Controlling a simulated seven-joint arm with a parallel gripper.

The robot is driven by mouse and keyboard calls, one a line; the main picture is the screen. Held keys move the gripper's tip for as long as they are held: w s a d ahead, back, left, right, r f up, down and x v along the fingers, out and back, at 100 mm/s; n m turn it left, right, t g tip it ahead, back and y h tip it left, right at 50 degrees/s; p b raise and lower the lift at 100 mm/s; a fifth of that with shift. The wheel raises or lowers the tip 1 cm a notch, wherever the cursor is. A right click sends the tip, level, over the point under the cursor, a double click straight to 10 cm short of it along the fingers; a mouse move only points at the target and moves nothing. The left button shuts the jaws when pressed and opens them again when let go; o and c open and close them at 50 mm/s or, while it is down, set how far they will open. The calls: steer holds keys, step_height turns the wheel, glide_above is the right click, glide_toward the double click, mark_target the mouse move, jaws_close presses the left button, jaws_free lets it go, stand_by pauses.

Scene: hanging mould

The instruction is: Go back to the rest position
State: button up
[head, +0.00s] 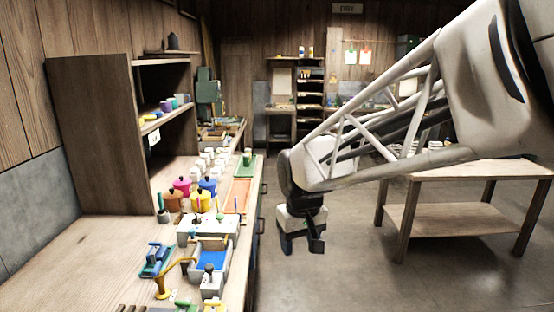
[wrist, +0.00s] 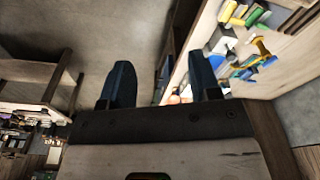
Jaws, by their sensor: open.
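My gripper (head: 301,245) hangs at the end of my arm in the head view, pointing down over the floor to the right of the workbench (head: 110,262). In the wrist view my gripper (wrist: 160,88) shows two dark blue fingers set wide apart. It is open and nothing is between the fingers. It is apart from the bench and from everything on it.
The bench holds coloured pots (head: 201,200), a blue-topped box (head: 211,262) and a yellow bent tool (head: 170,278). A wooden shelf unit (head: 95,135) stands at its back left. A second table (head: 460,170) is at right. The floor (head: 340,285) between is clear.

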steer(key=s+d+m, duration=0.2)
steer(key=s+d, duration=0.4)
steer(key=s, duration=0.4)
steer(key=s+d+m+t, duration=0.1)
steer(key=s+d+m, duration=0.1)
steer(key=s+d, duration=0.5)
steer(key=s+f, duration=0.1)
steer(key=s, duration=0.3)
steer(key=shift+s+d, duration=0.25)
